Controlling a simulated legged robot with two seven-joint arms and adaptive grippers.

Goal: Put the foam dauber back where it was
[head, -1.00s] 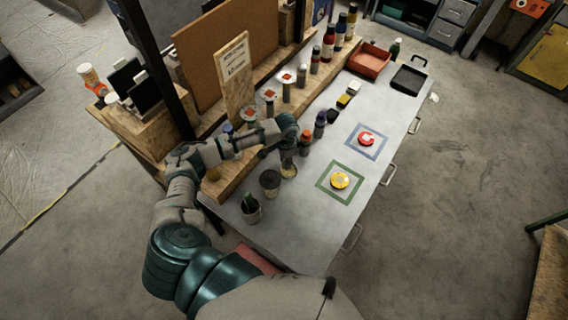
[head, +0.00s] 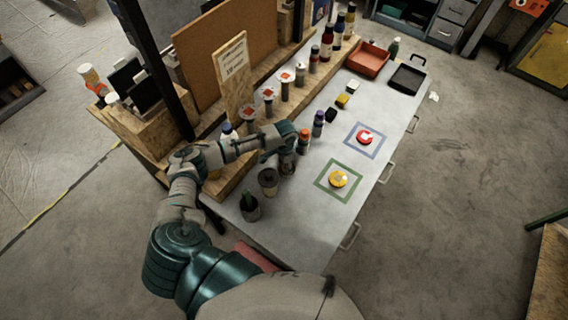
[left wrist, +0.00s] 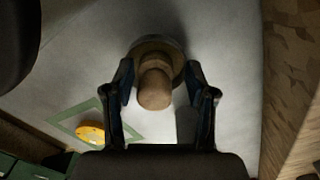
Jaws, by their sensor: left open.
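What looks like the foam dauber (left wrist: 154,88), with a round tan wooden handle and a wider disc-like base, stands on the bench in the left wrist view. I see it from above, its handle between the fingers of my left gripper (left wrist: 158,68). The fingers are open, with a gap on each side of the handle. In the head view my left gripper (head: 287,152) is low over the bench beside the cups, and its hand largely hides the dauber. My right gripper is not in view.
A dark cup (head: 268,181) and a holder with a green item (head: 250,208) stand close by. A yellow disc (head: 338,179) lies in a green square, a red disc (head: 365,137) in a blue one. The bench front is clear.

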